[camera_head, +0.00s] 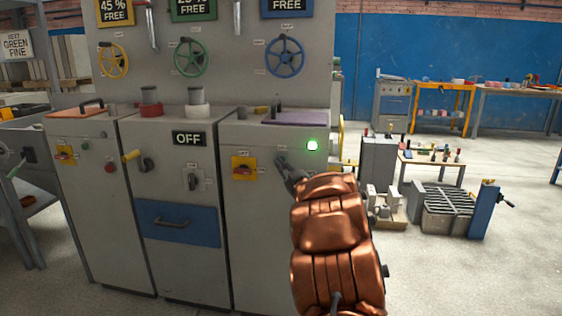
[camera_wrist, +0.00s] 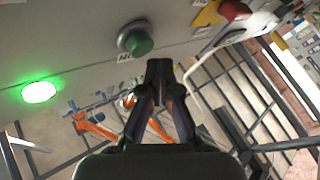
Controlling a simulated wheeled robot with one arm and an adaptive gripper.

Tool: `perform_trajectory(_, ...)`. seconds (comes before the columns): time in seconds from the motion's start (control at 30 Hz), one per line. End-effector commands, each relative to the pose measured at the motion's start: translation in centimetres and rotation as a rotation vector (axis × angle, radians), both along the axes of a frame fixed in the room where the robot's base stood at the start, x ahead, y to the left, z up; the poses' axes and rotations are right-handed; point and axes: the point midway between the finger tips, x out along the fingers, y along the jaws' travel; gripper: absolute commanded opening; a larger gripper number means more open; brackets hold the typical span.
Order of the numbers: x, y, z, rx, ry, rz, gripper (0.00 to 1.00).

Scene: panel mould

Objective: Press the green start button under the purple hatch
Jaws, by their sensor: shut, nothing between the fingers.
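The purple hatch (camera_head: 295,117) lies on top of the right grey cabinet. Below it a round green lamp (camera_head: 312,146) glows on the cabinet front; it also shows in the wrist view (camera_wrist: 39,92). A dark green button (camera_wrist: 139,42) in a grey collar shows in the wrist view, with a small label beside it. My gripper (camera_wrist: 160,68) is shut and empty, its fingertips close to the button, slightly to its lower right; I cannot tell whether they touch.
A red switch on a yellow plate (camera_head: 244,168) sits left of my gripper. The middle cabinet carries an OFF sign (camera_head: 189,139) and a blue drawer (camera_head: 178,223). The left cabinet has an orange hatch (camera_head: 75,113). Open floor and a low bench (camera_head: 432,160) lie to the right.

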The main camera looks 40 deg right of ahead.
Motion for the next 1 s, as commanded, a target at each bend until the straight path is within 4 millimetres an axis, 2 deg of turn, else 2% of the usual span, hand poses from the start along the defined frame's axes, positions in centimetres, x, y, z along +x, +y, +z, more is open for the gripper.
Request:
perform_trajectory(0.7, -2.7, 4.0, 0.1, -0.002, 0.000, 0.000, 0.00)
perform_trajectory(1.0, -2.8, 4.1, 0.1, -0.001, -0.001, 0.000, 0.00)
